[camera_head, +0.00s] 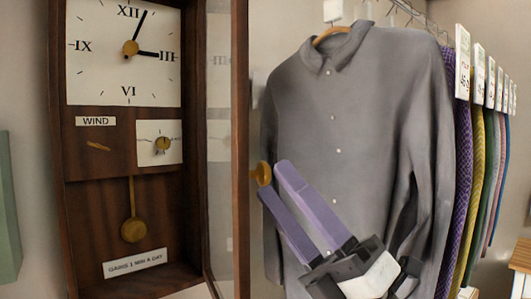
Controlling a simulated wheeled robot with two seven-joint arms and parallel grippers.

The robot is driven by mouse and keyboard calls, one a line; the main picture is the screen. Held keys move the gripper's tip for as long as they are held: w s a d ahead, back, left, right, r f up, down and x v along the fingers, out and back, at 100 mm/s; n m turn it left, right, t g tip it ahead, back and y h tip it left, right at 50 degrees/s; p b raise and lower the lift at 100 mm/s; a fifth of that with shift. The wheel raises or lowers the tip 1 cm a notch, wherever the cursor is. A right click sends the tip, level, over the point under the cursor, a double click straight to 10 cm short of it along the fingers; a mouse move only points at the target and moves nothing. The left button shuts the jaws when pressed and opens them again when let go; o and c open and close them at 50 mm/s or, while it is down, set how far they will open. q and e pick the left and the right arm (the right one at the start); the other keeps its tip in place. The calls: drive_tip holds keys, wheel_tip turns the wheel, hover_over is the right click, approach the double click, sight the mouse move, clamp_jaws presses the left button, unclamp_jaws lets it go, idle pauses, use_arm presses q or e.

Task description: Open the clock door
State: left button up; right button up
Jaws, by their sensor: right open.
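The clock (92,170) is a tall dark wooden case at the left, with a white dial (100,70), a small dial, a "WIND" label and a brass pendulum (133,225). Its glazed clock door (240,120) stands swung out from the case's right side, seen nearly edge-on, so the clock face is uncovered. A round brass knob (262,174) sticks out from the door's right side. My right gripper (272,179) has purple fingers, spread apart. Their tips are close beside the knob; whether they touch it I cannot tell. My left gripper is out of view.
A grey shirt (335,120) hangs on a rail behind my right gripper. Several coloured ties (462,165) with white tags hang to its right. A green object (8,215) stands at the left edge, and a wooden edge (522,252) shows at lower right.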

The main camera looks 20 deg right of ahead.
sight(265, 185)
drive_tip(key=p+x, duration=0.1)
drive_tip(key=x, duration=0.2)
drive_tip(key=shift+r, duration=0.1)
drive_tip(key=shift+w+a+r+p, duration=0.25)
drive_tip(key=shift+w+r+p, duration=0.05)
drive_tip(key=shift+w, duration=0.05)
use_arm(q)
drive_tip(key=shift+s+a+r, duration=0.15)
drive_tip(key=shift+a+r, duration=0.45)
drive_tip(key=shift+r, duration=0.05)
